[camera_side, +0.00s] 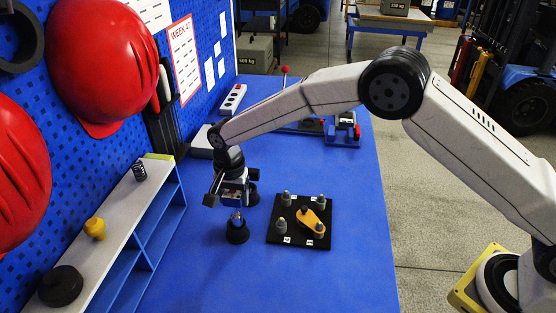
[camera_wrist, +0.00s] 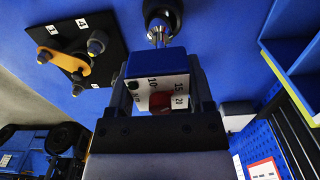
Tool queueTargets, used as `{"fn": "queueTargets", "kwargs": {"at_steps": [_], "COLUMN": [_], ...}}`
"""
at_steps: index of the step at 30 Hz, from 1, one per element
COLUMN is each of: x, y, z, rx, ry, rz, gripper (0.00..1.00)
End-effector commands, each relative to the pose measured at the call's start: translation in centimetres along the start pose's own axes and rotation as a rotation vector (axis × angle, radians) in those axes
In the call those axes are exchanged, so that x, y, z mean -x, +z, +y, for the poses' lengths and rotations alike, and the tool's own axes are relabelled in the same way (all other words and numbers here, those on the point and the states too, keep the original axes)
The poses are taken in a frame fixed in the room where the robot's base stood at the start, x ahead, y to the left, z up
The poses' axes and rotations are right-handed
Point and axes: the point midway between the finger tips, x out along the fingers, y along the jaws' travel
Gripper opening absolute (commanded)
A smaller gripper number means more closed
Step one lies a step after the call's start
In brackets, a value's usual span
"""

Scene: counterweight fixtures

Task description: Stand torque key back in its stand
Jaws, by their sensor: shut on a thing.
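My gripper (camera_side: 235,203) is low over the blue bench, left of the black plate. In the wrist view its jaws (camera_wrist: 160,85) are shut on a block with a blue side and a white face numbered 10, 15 and 20, which I take as the torque key (camera_wrist: 150,88). A red part shows between the jaws. I cannot tell whether key and stand touch.
The black plate (camera_side: 272,238) carries several grey posts and an orange lever (camera_side: 311,222). A blue and white shelf (camera_side: 128,205) stands at the left, below red helmets (camera_side: 103,60). The bench front is clear.

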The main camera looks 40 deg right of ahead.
Motion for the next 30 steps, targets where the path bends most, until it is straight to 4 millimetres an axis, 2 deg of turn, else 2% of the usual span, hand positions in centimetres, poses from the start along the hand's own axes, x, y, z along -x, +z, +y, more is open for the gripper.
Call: {"fn": "queueTargets", "kwargs": {"at_steps": [7,15,30], "x": [-0.7,-3.5,-4.0], "y": [-0.2,-0.2,-0.2], "z": [-0.5,-0.5,-0.5], "rx": [0.000,0.000,0.000], "ry": [0.000,0.000,-0.001], "rz": [0.000,0.000,0.000], "gripper": [0.00,0.00,0.00]}}
